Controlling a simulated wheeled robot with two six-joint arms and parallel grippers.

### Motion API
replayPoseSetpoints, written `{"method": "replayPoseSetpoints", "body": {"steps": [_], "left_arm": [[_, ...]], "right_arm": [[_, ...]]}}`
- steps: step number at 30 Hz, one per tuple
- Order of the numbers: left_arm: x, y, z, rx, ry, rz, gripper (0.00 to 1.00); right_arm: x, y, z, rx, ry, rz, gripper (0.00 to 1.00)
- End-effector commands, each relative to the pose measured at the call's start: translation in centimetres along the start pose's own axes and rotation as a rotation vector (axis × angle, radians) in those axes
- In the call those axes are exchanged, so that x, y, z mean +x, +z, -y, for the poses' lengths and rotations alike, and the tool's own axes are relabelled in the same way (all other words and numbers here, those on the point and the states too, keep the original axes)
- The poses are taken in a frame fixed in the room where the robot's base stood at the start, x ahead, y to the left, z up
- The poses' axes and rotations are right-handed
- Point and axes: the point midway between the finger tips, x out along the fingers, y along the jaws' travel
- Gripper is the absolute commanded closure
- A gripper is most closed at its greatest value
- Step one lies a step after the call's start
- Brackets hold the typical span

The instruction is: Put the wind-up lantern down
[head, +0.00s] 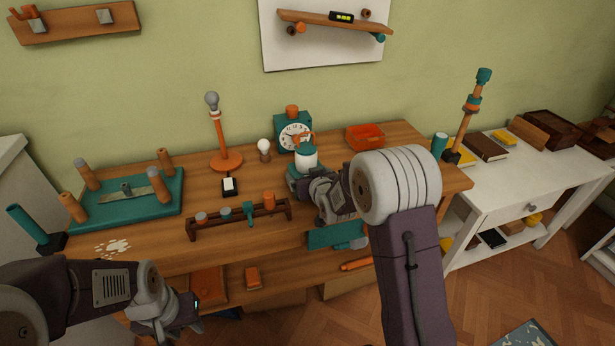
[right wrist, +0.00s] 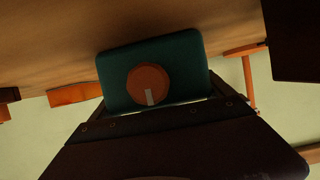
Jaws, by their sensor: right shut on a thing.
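The wind-up lantern (head: 307,157) has a pale body, a teal base and an orange handle. It is upright at the back of the wooden bench, in front of the clock. My right gripper (head: 318,190) is shut on it, partly hidden by my own arm. In the right wrist view, which is upside down, the lantern's teal base (right wrist: 188,75) shows an orange round knob with a pale mark. I cannot tell whether the base touches the bench. My left gripper (head: 172,322) is low at the front left, seemingly empty; its fingers are unclear.
A teal clock (head: 293,133) stands just behind the lantern. An orange tray (head: 365,137) is to the right, a small bulb (head: 264,148) and an orange lamp (head: 226,160) to the left. A dark rack (head: 240,218) lies in front. Some bench top (head: 345,140) is clear between lantern and tray.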

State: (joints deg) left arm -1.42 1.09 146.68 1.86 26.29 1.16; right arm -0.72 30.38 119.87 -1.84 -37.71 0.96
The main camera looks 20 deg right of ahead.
Motion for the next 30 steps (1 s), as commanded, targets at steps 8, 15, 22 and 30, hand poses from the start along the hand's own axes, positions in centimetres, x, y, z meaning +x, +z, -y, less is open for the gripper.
{"method": "replayPoseSetpoints", "body": {"steps": [8,15,22,30], "left_arm": [[0.3,0.0,0.0,0.000,0.000,0.000,0.64],[0.2,0.0,0.0,0.000,0.000,0.000,0.64],[-0.5,-0.1,0.0,0.000,0.000,0.000,0.64],[-1.3,-0.1,0.0,0.000,0.000,0.000,0.64]], "right_arm": [[0.1,0.3,0.0,0.000,0.000,0.000,0.06],[0.0,0.1,0.0,0.000,0.000,0.000,0.00],[-1.9,-0.3,0.0,0.000,0.000,0.000,0.00],[-7.4,-0.4,0.0,0.000,0.000,-0.001,0.00]]}}
